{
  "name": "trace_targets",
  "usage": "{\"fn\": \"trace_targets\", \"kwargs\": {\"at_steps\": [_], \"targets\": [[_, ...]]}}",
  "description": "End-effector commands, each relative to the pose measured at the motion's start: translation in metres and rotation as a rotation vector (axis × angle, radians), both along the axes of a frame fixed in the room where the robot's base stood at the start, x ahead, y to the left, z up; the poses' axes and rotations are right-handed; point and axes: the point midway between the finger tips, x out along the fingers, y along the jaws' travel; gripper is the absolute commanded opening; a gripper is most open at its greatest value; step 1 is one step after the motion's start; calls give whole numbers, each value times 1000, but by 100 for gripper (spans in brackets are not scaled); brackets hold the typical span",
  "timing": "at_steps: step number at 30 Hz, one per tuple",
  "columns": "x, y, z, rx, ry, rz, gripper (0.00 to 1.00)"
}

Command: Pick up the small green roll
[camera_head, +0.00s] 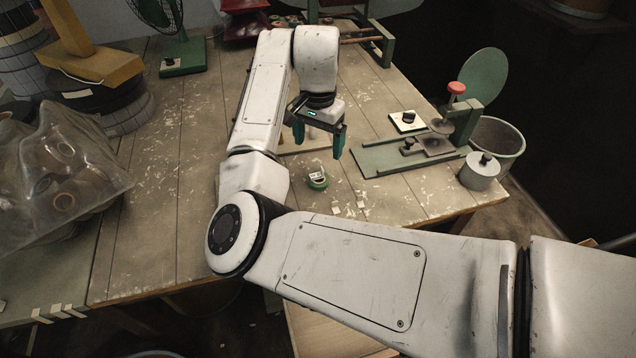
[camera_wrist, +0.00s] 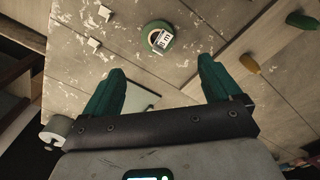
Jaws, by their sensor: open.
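The small green roll (camera_head: 317,181) lies on the wooden table in the head view, near the middle, with a white label showing on it. It also shows in the wrist view (camera_wrist: 158,38), at the top centre, beyond the fingertips. My gripper (camera_head: 319,142) is above the table, a little behind and above the roll, with its green fingers apart. In the wrist view the two fingers (camera_wrist: 160,68) are spread with nothing between them but a pale flat piece on the table. The gripper does not touch the roll.
A green winding device (camera_head: 415,152) with a red knob stands right of the roll, beside a grey cylinder (camera_head: 481,171). Small white pieces (camera_head: 348,211) lie in front of the roll. A clear bag (camera_head: 62,170) of rolls is at the left. The table between is mostly bare.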

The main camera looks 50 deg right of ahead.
Motion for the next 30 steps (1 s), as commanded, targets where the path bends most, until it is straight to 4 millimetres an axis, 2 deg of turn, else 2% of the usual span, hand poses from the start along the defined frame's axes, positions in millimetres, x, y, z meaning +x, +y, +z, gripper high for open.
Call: {"fn": "trace_targets", "kwargs": {"at_steps": [9, 17, 24, 30], "targets": [[0, 1, -44, 2, 1, 1, 91], [-1, 2, -63, 3, 2, 1, 91], [-4, 3, -97, 2, 1, 0, 91], [-4, 3, -106, 0, 0, 0, 91]]}}
